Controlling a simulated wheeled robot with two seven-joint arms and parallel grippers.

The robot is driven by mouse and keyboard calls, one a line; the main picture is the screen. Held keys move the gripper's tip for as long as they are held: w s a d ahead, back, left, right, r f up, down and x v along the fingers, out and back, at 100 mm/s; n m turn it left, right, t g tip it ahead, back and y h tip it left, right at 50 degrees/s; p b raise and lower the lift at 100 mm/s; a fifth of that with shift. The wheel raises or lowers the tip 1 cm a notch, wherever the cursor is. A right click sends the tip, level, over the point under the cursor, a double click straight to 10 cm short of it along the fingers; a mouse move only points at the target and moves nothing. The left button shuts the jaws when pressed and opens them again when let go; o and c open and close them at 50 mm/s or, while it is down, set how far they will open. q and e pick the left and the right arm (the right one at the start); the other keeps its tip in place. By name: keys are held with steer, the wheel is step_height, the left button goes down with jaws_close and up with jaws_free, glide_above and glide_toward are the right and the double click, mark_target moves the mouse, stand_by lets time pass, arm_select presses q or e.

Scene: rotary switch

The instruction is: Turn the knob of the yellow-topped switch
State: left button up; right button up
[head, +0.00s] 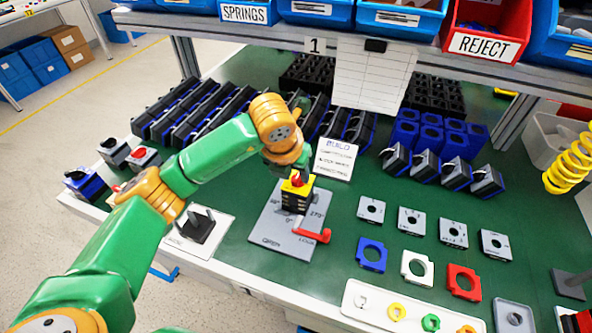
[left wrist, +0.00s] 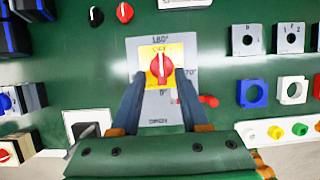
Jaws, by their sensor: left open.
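The yellow-topped switch (head: 295,199) stands upright on a grey angle plate (head: 266,232) on the green bench, its body dark with yellow bands. Its red knob (head: 297,180) is on top. In the left wrist view, the red knob (left wrist: 161,69) sits on the yellow top (left wrist: 176,50), its handle lined up along the 0°–180° direction. My left gripper (left wrist: 161,74) is open over the switch, one finger on each side of the knob. Contact cannot be told. In the head view, the left wrist is just above and behind the switch, and the fingers are mostly hidden. My right gripper is not seen.
A red lever (head: 312,235) lies on the plate at the switch's right. A white BUILD card (head: 333,158) stands behind it. Grey square plates (head: 371,209) and coloured frames (head: 371,254) lie to the right. Rows of dark switch bodies (head: 205,108) fill the back left.

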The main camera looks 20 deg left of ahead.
arm_select(q)
steer(key=shift+w+f, duration=0.1)
steer(key=shift+f, duration=0.1)
steer(key=shift+d, duration=0.15)
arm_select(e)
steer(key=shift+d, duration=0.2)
arm_select(q)
jaws_close()
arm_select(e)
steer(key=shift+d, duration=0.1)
